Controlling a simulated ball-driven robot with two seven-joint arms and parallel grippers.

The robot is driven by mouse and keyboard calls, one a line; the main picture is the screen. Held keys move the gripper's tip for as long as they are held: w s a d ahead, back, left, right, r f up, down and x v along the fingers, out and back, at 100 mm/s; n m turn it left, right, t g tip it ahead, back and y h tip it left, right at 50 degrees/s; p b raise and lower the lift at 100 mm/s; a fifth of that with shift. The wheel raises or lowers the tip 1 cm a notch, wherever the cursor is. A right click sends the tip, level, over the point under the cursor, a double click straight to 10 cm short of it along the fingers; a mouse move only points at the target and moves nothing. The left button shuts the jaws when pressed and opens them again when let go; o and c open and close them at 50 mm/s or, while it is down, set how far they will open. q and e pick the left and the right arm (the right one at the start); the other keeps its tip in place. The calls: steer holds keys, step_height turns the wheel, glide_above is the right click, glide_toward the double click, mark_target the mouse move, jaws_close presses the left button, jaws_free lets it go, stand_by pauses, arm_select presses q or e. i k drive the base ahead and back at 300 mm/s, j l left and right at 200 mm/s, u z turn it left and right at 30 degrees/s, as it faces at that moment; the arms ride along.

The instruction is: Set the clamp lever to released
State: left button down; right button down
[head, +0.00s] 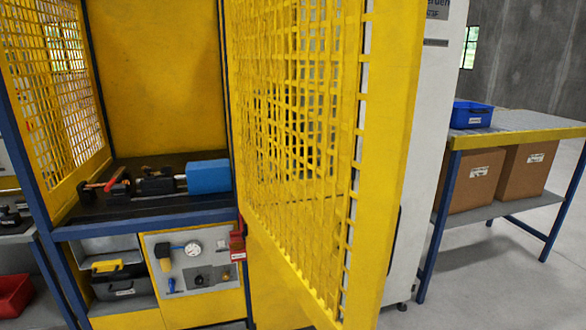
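A dark clamping device (155,183) sits on the black worktop inside a yellow cell. A short red lever (113,181) slants up at its left end; it looks like the clamp lever, but its position setting is too small to tell. A copper-coloured piece (92,186) lies beside the red lever at the left. A blue block (208,176) is at the device's right end. Neither of my grippers is in view.
A yellow mesh door (300,120) stands open toward me, right of the device. Below the worktop are a gauge panel (192,265), a red lock-like box (237,246) and bins. At right, a table (520,130) carries a blue bin (471,114). The cell front looks open.

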mark_target(117, 177)
steer(key=i+l+u, duration=0.1)
steer(key=u, duration=0.7)
steer(key=i+l+u, duration=0.1)
steer(key=l+u, duration=0.25)
steer(key=l, duration=0.55)
steer(key=l+u, duration=0.35)
steer(key=l, duration=1.25)
steer(key=k+j+z, duration=0.1)
steer(key=j, duration=0.3)
steer(key=k+j, duration=0.15)
steer(key=j, duration=0.25)
steer(key=k+j+z, duration=0.15)
steer(key=j, duration=0.2)
steer(key=k+j+z, duration=0.1)
steer(key=j, duration=0.3)
steer(key=k+j+z, duration=0.1)
steer(key=j, duration=0.25)
steer(key=i+j+z, duration=0.15)
steer(key=j, duration=0.3)
steer(key=j+z, duration=0.15)
steer(key=j, duration=0.3)
steer(key=i+j+z, duration=0.2)
steer(key=j, duration=0.3)
steer(key=i+j+z, duration=0.45)
steer(key=i+j, duration=0.55)
steer(key=i, duration=0.4)
